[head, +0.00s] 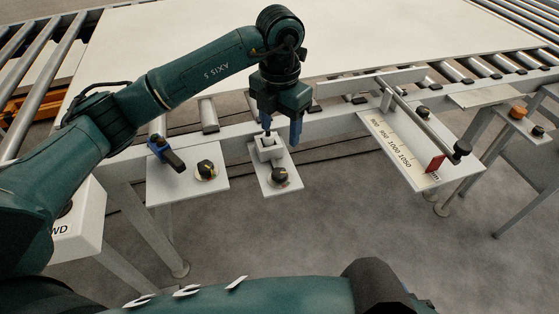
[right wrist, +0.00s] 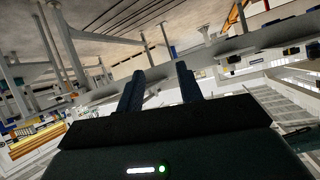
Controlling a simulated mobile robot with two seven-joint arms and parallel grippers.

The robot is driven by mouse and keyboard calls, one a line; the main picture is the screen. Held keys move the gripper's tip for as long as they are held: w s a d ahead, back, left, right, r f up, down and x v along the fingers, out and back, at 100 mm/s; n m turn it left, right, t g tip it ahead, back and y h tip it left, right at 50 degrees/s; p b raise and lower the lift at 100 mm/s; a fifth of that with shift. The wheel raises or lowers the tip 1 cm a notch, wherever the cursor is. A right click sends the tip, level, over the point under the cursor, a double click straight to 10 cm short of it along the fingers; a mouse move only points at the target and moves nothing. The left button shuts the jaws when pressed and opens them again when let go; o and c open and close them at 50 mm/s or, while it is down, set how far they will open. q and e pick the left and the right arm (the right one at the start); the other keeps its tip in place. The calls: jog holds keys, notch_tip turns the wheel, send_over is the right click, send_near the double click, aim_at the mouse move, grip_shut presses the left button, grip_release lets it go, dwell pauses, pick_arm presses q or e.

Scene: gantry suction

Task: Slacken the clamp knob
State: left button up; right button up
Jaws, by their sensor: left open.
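My left gripper (head: 281,130) points down over a small middle plate (head: 270,187), with its two blue fingers apart. A pale block (head: 267,150) stands on this plate just below the fingers; I cannot tell whether they touch it. A black knob with a light mark (head: 280,174) sits nearer on the same plate. Another black knob (head: 206,170) is on the left plate. A black round knob (head: 462,148) ends the rod over the scale plate at right. No label shows which one is the clamp knob. My right gripper (right wrist: 160,88) has its fingers apart and empty.
A blue-and-black lever (head: 166,152) stands on the left plate (head: 180,195). The scale plate (head: 392,133) carries a red pointer (head: 434,164). An orange button (head: 518,112) is at far right. A large pale board (head: 190,50) lies on rollers behind. Floor is clear in front.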

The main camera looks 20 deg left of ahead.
aim_at(279, 173)
pick_arm(q)
notch_tip(279, 173, down, 13)
jog(key=m+p, duration=0.3)
jog(key=m, duration=2.3)
jog(key=shift+f, duration=0.1)
pick_arm(e)
jog(key=shift+s+d+r+n, duration=0.15)
jog(key=shift+r+n, duration=0.25)
jog(key=shift+r, duration=0.55)
pick_arm(q)
jog(key=shift+c, duration=0.3)
jog(key=c, duration=0.9)
